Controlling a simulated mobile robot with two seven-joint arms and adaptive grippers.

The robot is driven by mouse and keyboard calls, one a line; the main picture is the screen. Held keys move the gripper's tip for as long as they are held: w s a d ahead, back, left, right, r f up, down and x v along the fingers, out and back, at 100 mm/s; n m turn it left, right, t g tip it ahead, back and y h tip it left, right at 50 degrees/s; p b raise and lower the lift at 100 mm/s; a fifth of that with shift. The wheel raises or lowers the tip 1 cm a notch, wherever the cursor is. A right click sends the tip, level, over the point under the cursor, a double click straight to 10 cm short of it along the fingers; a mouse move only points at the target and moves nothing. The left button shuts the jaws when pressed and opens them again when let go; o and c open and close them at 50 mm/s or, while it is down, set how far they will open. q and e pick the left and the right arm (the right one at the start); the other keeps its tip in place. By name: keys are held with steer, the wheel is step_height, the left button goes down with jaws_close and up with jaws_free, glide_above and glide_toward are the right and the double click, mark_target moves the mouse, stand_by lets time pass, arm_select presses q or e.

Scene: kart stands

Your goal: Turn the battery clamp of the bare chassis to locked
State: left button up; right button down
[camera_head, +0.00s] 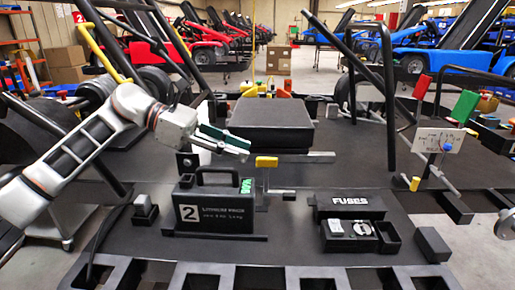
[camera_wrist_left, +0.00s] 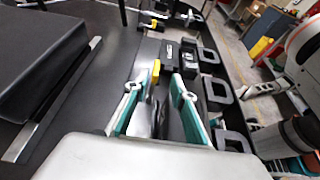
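The black battery (camera_head: 215,210), marked 2 and with a carry handle, stands upright on the bare chassis deck (camera_head: 300,225). To its right stands a metal bracket with a yellow-tipped lever (camera_head: 266,161), which looks like the battery clamp; its bar points to the right. My left gripper (camera_head: 242,148) is just left of and slightly above the yellow tip. In the left wrist view its teal fingers (camera_wrist_left: 155,85) are apart, with the yellow tip (camera_wrist_left: 155,74) showing between or just beyond the fingertips. Contact cannot be told. Part of my right arm (camera_head: 505,223) shows at the right edge.
A black seat cushion (camera_head: 272,122) lies behind the clamp. The fuse box (camera_head: 350,206) stands on the deck to the right, with open compartments in front. A white sign card (camera_head: 440,140) and black frame tubes rise at the right. Deck between clamp and fuse box is clear.

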mark_target(267, 158)
arm_select(q)
steer(key=shift+w+x, duration=0.15)
steer(key=shift+x, duration=1.7)
steer(key=shift+w+x, duration=0.2)
steer(key=shift+x, duration=1.65)
jaws_close()
